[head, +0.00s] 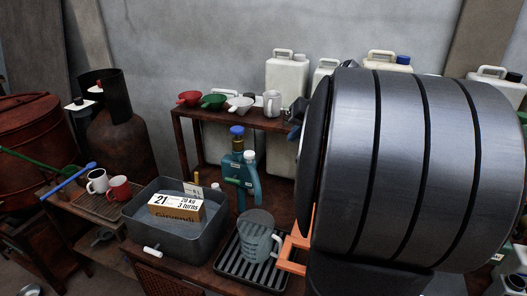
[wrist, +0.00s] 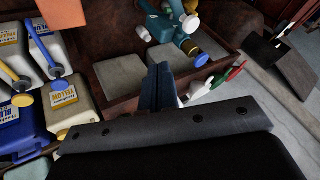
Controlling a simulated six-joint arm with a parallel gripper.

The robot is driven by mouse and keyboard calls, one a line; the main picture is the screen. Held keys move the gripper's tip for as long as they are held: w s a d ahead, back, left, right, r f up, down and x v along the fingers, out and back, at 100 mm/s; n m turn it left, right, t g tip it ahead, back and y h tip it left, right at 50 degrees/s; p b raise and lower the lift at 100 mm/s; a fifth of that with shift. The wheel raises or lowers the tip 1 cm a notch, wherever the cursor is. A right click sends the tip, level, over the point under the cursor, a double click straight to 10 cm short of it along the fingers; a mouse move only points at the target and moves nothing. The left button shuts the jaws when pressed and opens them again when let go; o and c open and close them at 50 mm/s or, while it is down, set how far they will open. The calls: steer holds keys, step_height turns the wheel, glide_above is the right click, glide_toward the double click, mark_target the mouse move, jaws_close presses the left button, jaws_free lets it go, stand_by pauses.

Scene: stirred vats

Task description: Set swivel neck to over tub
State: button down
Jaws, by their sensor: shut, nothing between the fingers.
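The grey rectangular tub (head: 128,222) stands on the bench in the head view, with a labelled cardboard block showing inside it. A teal tap-like fitting (head: 240,168), probably the swivel neck, rises just right of the tub, with a blue cap on top and a white cap beside it. It seems to be beside the tub rather than over it; its exact direction is unclear. Teal parts also show at the top of the wrist view (wrist: 163,24). My gripper (wrist: 158,75) is shut and empty, apart from the fitting; in the head view my arm mostly hides it.
A clear jug (head: 257,232) stands on a black ribbed tray (head: 232,265) below the fitting. An orange bracket (head: 292,258) is near my arm. White canisters (head: 286,75) stand behind.

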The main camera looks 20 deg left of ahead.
glide_above(248, 167)
steer(key=w+d, duration=0.2)
steer(key=d, duration=0.2)
step_height(248, 167, down, 8)
steer(key=shift+s, duration=0.2)
